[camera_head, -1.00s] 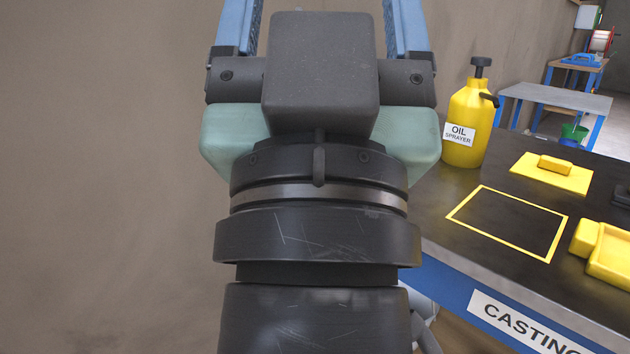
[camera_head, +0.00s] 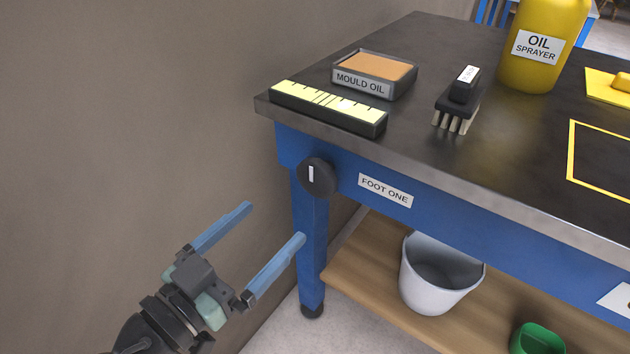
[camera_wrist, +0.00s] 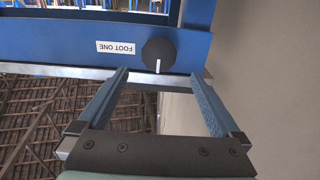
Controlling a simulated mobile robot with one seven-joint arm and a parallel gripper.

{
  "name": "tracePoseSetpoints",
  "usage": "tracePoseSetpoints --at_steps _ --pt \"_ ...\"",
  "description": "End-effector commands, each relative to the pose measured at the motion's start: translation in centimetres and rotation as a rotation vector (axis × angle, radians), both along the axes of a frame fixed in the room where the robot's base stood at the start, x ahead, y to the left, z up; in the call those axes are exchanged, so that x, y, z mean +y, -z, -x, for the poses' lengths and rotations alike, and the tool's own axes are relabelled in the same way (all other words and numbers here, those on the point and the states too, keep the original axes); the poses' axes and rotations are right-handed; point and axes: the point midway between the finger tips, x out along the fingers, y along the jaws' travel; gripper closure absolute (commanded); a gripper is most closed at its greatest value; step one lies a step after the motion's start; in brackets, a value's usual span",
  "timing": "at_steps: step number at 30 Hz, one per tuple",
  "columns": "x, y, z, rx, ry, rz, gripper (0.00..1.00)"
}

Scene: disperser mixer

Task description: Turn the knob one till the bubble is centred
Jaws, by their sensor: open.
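The knob (camera_head: 318,177) is a round black disc with a white mark that stands upright in the head view, on the table's blue front near the left corner. The FOOT ONE label (camera_head: 385,190) is to its right. In the wrist view, which is upside down, the knob (camera_wrist: 159,53) lies just beyond the fingertips. My gripper (camera_head: 274,222) is open and empty, below and left of the knob, its fingers pointing towards it without touching. The level (camera_head: 328,108), a black bar with a yellow marked top, lies on the table corner; its bubble is too small to place surely.
The mould oil tray (camera_head: 374,74), a brush (camera_head: 458,98) and the oil sprayer (camera_head: 543,45) stand on the table. A grey bucket (camera_head: 436,280) is on the lower shelf. A brown wall (camera_head: 120,110) closes the left side. Space before the knob looks clear.

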Motion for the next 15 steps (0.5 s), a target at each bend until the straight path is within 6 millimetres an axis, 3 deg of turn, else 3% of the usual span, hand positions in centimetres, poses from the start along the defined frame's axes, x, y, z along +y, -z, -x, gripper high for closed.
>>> tracePoseSetpoints --at_steps 15 --pt "-6.0 0.0 -8.0 -0.002 0.003 -0.003 0.0"
